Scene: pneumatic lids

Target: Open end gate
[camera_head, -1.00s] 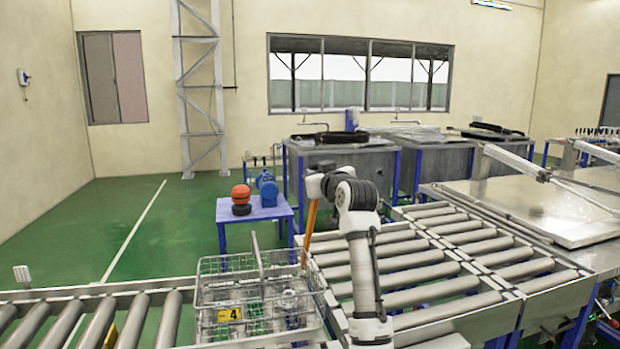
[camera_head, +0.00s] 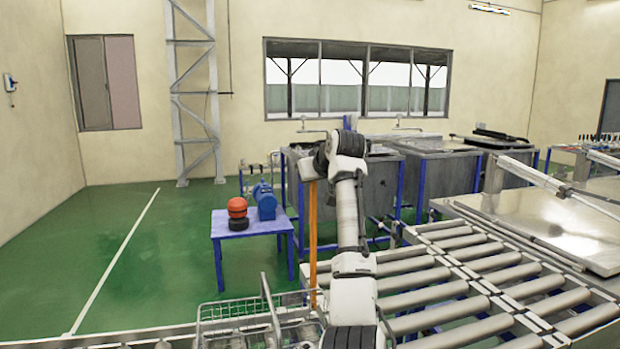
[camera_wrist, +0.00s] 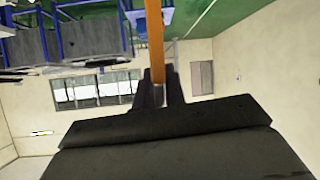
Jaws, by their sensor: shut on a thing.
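A long orange bar (camera_head: 313,235) stands nearly upright between the wire basket and the roller conveyor on the right. My gripper (camera_head: 312,178) is at its upper end. In the wrist view the orange bar (camera_wrist: 155,40) runs between the two dark fingers of my gripper (camera_wrist: 158,92), which are shut on it. The bar's lower end is hidden behind the basket and conveyor edge. I cannot tell from these views whether the bar is the end gate itself.
A wire basket (camera_head: 235,312) stands at the lower left beside the roller conveyor (camera_head: 500,275). A small blue table (camera_head: 245,228) carries a red-and-black object and a blue motor. Metal tanks (camera_head: 440,165) stand behind. Green floor at left is clear.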

